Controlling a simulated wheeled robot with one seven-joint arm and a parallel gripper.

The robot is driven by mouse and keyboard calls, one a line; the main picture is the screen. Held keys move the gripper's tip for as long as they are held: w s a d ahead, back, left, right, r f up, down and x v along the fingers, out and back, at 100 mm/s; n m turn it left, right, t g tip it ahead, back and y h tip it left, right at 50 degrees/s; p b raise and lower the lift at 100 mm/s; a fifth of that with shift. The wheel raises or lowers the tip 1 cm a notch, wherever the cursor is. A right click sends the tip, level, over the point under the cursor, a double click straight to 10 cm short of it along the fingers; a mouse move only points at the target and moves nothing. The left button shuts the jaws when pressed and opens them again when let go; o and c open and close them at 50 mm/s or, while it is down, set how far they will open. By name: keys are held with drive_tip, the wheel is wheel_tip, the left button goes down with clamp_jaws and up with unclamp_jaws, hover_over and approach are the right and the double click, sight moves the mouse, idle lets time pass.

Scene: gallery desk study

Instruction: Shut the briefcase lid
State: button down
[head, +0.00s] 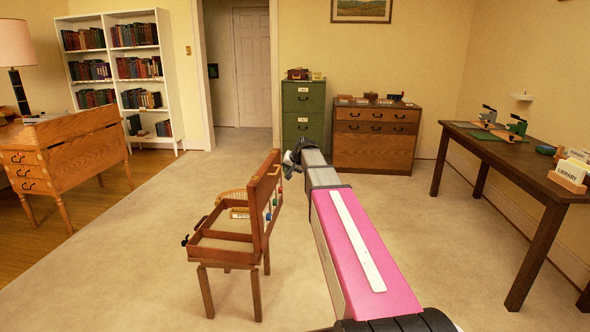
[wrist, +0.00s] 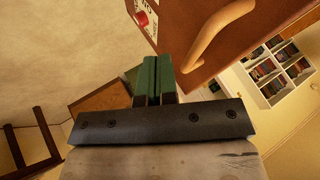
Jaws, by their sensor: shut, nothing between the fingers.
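The briefcase is a wooden case on legs in the head view, with its shallow base (head: 222,254) lying level. Its lid (head: 268,192) stands up, about vertical, along the base's right side. Small coloured items show along the lid. My gripper (head: 288,163) is just beyond the lid's top far corner, to its right. In the wrist view, the green fingers (wrist: 154,76) are together and empty. A brown panel (wrist: 185,18) with a curved wooden handle (wrist: 215,42) is close beside them, likely the lid. I cannot tell whether the fingers touch it.
A green filing cabinet (head: 303,112) and a wooden drawer chest (head: 374,148) stand at the back wall. A dark table (head: 535,175) stands at right, a wooden desk (head: 85,150) at left. Carpet around the case is clear.

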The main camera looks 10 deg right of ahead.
drive_tip(key=shift+w+a+r, duration=0.1)
drive_tip(key=shift+w+a, duration=0.05)
drive_tip(key=shift+a, duration=0.3)
drive_tip(key=shift+w+a+r, duration=0.1)
drive_tip(key=shift+w+a, duration=0.05)
drive_tip(key=shift+a, duration=0.3)
